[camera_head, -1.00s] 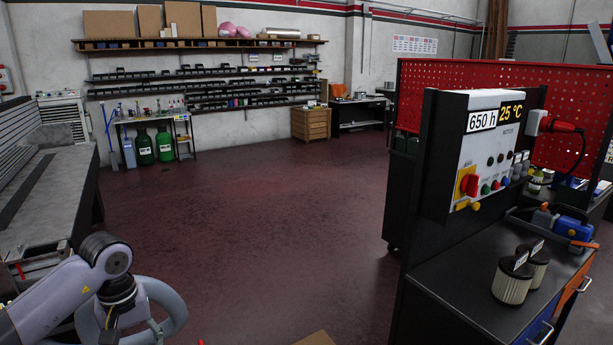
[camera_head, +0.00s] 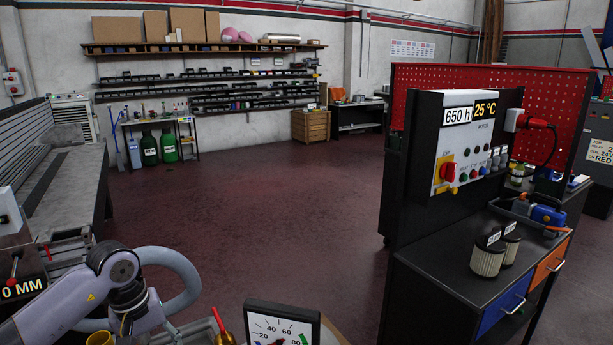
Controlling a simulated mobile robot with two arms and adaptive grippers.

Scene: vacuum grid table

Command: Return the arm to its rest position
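My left arm (camera_head: 75,300) shows at the lower left, grey with black joints, bent at the joint near the grey hose. Its far end runs down to the bottom edge, and I cannot make out its gripper. My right arm and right gripper do not show.
A grey bench (camera_head: 75,185) is at left. At right are a control panel (camera_head: 470,145), two filters (camera_head: 487,258) and a drawer cabinet (camera_head: 445,275). The red floor (camera_head: 260,205) between is clear.

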